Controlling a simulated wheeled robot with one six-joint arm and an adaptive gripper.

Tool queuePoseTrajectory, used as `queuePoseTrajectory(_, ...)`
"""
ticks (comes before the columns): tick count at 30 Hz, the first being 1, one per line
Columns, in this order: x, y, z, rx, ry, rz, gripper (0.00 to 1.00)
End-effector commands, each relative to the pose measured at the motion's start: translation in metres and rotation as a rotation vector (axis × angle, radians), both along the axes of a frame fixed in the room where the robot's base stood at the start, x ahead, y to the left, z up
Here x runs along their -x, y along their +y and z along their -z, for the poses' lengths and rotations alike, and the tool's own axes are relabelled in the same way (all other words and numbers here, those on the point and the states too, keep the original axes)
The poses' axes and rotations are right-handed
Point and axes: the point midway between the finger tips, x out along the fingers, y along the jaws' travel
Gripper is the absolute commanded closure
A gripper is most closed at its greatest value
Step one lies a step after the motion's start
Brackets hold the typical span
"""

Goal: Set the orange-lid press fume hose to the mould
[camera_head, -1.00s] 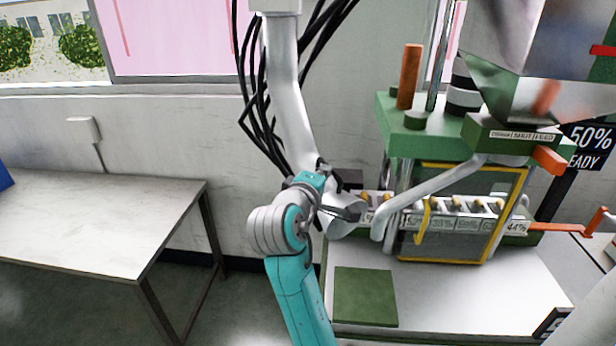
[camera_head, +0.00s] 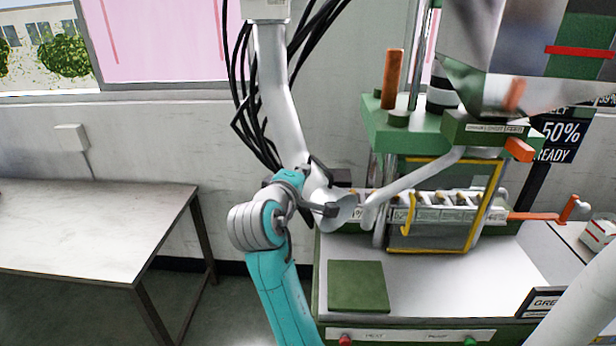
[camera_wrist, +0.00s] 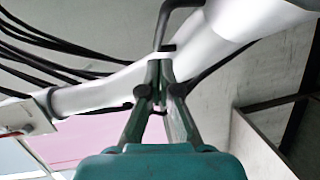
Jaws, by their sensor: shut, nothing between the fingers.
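The fume hose (camera_head: 272,95) is a pale jointed pipe hanging from above, with a flared hood (camera_head: 346,207) at its lower end. The hood is at the left side of the green press (camera_head: 420,140), beside the row of small sockets. My gripper (camera_head: 330,210) is in front of the hood and overlaps it in the head view. In the wrist view my gripper (camera_wrist: 160,62) is shut and empty, its tips close to a dark bent handle (camera_wrist: 172,22) on the pipe (camera_wrist: 215,45). I cannot tell whether they touch. The mould is not clearly seen behind the yellow-framed guard (camera_head: 483,215).
A green pad (camera_head: 358,286) lies on the press bench (camera_head: 420,285). A slanting pale pipe (camera_head: 415,180) crosses the press front. Black cables (camera_head: 240,100) hang behind the hose. A bare table (camera_head: 90,225) stands left, with open floor between.

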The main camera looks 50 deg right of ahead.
Motion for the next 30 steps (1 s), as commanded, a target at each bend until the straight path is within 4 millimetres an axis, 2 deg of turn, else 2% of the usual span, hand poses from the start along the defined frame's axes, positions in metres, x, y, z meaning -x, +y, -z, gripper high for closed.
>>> queuePoseTrajectory(18,0.050,0.071,-0.012,0.000,-0.002,-0.006,1.00)
queuePoseTrajectory(23,0.057,0.079,-0.013,0.000,-0.001,-0.004,1.00)
queuePoseTrajectory(30,0.058,0.081,-0.013,0.000,-0.001,-0.004,1.00)
